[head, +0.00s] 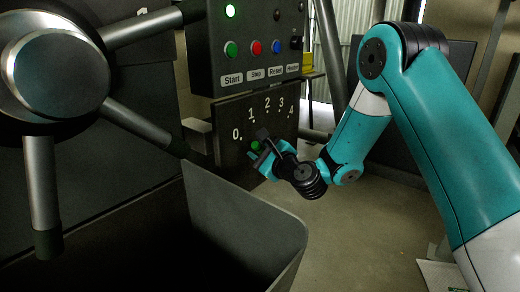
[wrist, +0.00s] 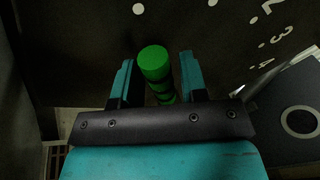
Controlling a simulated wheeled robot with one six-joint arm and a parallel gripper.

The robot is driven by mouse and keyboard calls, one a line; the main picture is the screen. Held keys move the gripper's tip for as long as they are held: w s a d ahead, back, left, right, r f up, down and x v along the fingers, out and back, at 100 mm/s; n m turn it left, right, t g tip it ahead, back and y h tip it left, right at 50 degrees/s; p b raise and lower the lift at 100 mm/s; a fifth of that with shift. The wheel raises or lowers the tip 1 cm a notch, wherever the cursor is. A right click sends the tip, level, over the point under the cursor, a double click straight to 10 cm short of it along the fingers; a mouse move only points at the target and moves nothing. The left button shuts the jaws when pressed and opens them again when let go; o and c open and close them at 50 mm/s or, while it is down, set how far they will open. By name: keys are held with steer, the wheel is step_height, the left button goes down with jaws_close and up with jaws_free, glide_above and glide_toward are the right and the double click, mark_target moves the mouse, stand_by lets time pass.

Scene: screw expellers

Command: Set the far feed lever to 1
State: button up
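The feed lever's green knob (head: 255,146) shows in the head view in front of a dark panel (head: 228,112) with a scale marked 0 to 4. The knob is below the numbers, and its pivot is hidden by my gripper. I cannot tell which number the lever points to. In the wrist view the green knob (wrist: 155,62) stands between the two teal fingers of my gripper (wrist: 156,75). The fingers are apart, with a narrow dark gap on each side of the knob. My gripper (head: 264,152) is at the knob in the head view.
A control box (head: 258,45) with Start, Stop and Reset buttons sits above the scale. A dark hopper (head: 245,215) with a raised wall stands below and left of my gripper. A large spoked handwheel (head: 60,75) fills the left. Open floor (head: 350,235) lies to the right.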

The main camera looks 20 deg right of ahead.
jaws_close()
steer(key=r+p, duration=0.1)
steer(key=p, duration=0.1)
steer(key=d+m+p, duration=0.1)
steer(key=p, duration=0.1)
steer(key=shift+w+r, duration=0.25)
steer(key=shift+r, duration=0.15)
steer(key=w+d+r+m+g+p, duration=0.1)
steer(key=p, duration=0.4)
steer(key=shift+d+m, duration=0.15)
steer(key=shift+m, duration=0.25)
steer(key=shift+w+d+m+p, duration=0.2)
steer(key=shift+d+m+p, duration=0.25)
steer(key=shift+p, duration=0.5)
steer(key=shift+w+f, duration=0.1)
steer(key=shift+f, duration=0.05)
steer(key=shift+o, duration=1.3)
jaws_free()
